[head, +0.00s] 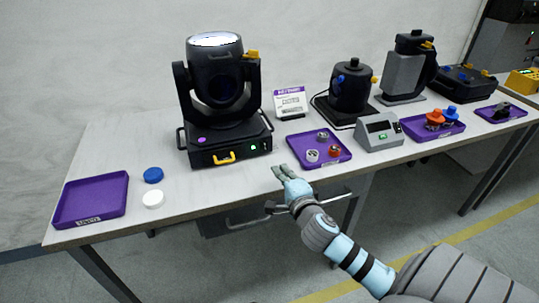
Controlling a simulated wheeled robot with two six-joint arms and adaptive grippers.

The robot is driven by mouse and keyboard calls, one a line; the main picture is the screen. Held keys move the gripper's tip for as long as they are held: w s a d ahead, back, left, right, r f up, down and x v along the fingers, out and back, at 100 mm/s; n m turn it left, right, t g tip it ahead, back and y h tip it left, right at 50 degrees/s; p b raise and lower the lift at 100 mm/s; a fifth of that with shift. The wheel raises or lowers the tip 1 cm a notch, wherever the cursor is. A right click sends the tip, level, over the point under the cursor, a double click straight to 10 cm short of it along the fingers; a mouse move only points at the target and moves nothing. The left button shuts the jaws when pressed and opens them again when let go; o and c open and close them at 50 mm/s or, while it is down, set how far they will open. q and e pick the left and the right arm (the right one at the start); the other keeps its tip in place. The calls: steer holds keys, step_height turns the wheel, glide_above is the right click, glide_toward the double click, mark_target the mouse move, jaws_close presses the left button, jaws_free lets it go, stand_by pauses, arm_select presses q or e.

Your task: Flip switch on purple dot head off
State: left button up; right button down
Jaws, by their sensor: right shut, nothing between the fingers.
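The black moving-head light (222,95) stands on the bench at left of centre, on a boxy base with a purple dot (202,140) on its top edge. A yellow lever-like part (224,160) sits low on the base's front face, and a small pale light (253,147) shows to its right. Which of these is the switch is hard to tell. My right gripper (280,171) is shut and empty at the bench's front edge, right of the base and apart from it. My left gripper is out of view.
An empty purple tray (68,217), a blue cap (153,175) and a white cap (153,198) lie left. A purple tray of small parts (300,154), a grey meter box (381,131) and other black devices stand right. Bare bench lies before the base.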

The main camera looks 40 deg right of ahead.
mark_target(266, 149)
steer(key=b+x, duration=0.1)
steer(key=x, duration=0.9)
steer(key=shift+w+d+f, duration=0.1)
steer(key=shift+w, duration=0.1)
